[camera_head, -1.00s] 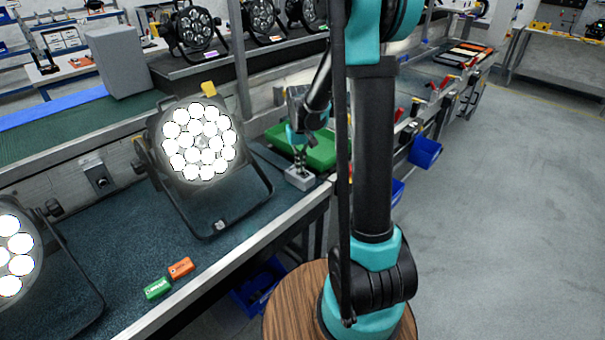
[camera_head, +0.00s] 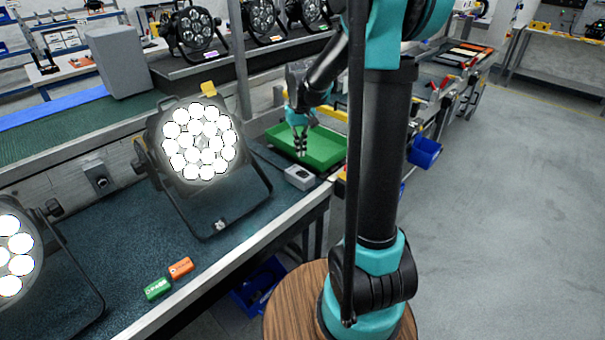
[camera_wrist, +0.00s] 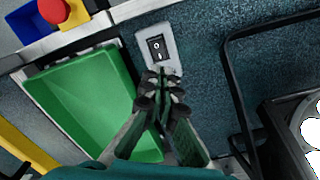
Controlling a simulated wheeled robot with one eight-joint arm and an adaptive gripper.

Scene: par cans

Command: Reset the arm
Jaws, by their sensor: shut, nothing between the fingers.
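My gripper (camera_head: 301,150) hangs pointing down above the bench, in front of the green tray (camera_head: 336,148). Its fingers are together with nothing between them.
A lit par can (camera_head: 200,150) stands on the bench to the left; another lit par can (camera_head: 14,258) is at the left edge. A green block (camera_head: 158,288) and an orange block (camera_head: 180,268) lie near the front rail. A red button (camera_wrist: 53,10) is beyond the green tray.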

